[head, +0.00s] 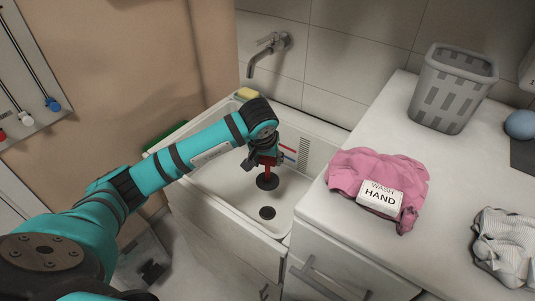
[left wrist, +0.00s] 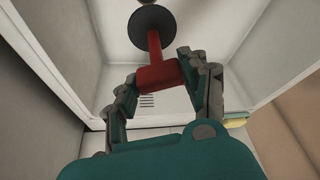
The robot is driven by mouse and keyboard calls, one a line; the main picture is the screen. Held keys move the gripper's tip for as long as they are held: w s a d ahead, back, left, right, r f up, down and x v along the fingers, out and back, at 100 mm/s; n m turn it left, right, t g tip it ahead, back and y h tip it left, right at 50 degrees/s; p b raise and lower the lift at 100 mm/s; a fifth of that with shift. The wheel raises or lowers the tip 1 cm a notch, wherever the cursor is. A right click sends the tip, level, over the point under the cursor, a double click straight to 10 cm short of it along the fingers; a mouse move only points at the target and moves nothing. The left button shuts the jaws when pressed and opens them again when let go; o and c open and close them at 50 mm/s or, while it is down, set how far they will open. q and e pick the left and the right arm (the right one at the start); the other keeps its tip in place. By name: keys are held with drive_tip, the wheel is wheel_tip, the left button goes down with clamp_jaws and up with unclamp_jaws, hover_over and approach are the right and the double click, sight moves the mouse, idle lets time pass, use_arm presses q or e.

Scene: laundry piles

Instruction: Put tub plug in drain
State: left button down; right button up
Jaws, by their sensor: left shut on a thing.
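The tub plug (head: 267,182) has a black disc and a red handle; it hangs inside the white tub (head: 216,209). My left gripper (head: 266,158) is shut on the plug's red handle, with the black disc below the fingers. The left wrist view shows the fingers (left wrist: 160,80) on the red handle and the plug's disc (left wrist: 151,26) at its far end. The dark round drain (head: 267,213) lies in the tub floor, uncovered; in the head view the disc appears above and behind it, apart from it. My right gripper is not in view.
A wall tap (head: 270,50) is above the tub, with a yellow sponge (head: 247,94) on its back rim. The counter (head: 340,235) at right holds pink cloth (head: 375,172), a "HAND WASH" label (head: 380,196), a grey basket (head: 452,90) and checked cloth (head: 506,246).

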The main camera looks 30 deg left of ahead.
sight(267, 170)
use_arm(q)
wheel_tip(267, 170, down, 6)
drive_tip(key=b, duration=0.3)
drive_tip(key=shift+r, duration=0.2)
wheel_tip(267, 170, down, 11)
drive_tip(key=b, duration=0.8)
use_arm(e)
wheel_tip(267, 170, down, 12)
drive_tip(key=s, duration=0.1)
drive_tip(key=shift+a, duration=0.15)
use_arm(q)
drive_tip(key=shift+f+b, duration=0.35)
drive_tip(key=shift+b, duration=0.35)
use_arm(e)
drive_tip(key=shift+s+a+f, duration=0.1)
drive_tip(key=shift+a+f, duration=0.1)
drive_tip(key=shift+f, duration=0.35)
use_arm(q)
drive_tip(key=c, duration=0.6)
unclamp_jaws()
drive_tip(key=v, duration=1.2)
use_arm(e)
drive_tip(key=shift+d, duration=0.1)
